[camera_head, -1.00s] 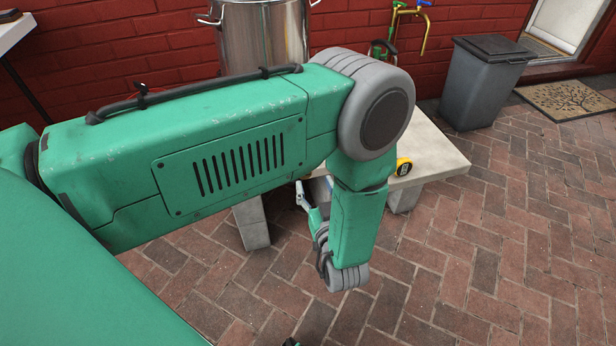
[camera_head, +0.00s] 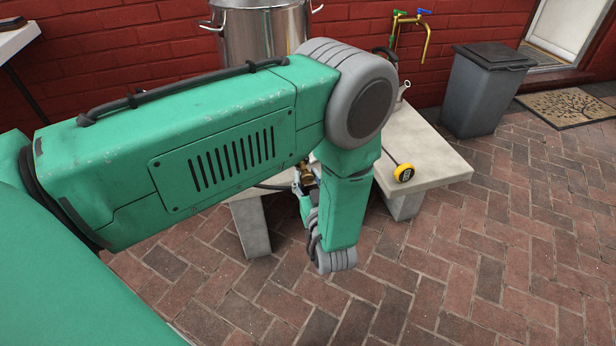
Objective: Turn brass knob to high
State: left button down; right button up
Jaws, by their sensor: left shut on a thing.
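My left arm reaches across the view from the left and bends down in front of the pale bench. My left gripper (camera_head: 302,182) shows only in part beside the forearm, at the bench's front edge. It is shut on a small brass knob (camera_head: 308,174), most of which my gripper and arm hide. The knob's setting cannot be read. My right gripper is not in view.
A large steel pot (camera_head: 262,32) stands behind my arm. A yellow round gauge (camera_head: 403,173) lies on the pale bench (camera_head: 435,160). A grey bin (camera_head: 485,90) stands to the right. A brass tap (camera_head: 424,40) is on the red wall.

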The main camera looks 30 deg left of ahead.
pick_arm(q)
jog(key=shift+w+a+f, duration=0.15)
jog(key=shift+a, duration=0.3)
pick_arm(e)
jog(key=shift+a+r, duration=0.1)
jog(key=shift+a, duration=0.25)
pick_arm(q)
jog(key=shift+d, duration=0.25)
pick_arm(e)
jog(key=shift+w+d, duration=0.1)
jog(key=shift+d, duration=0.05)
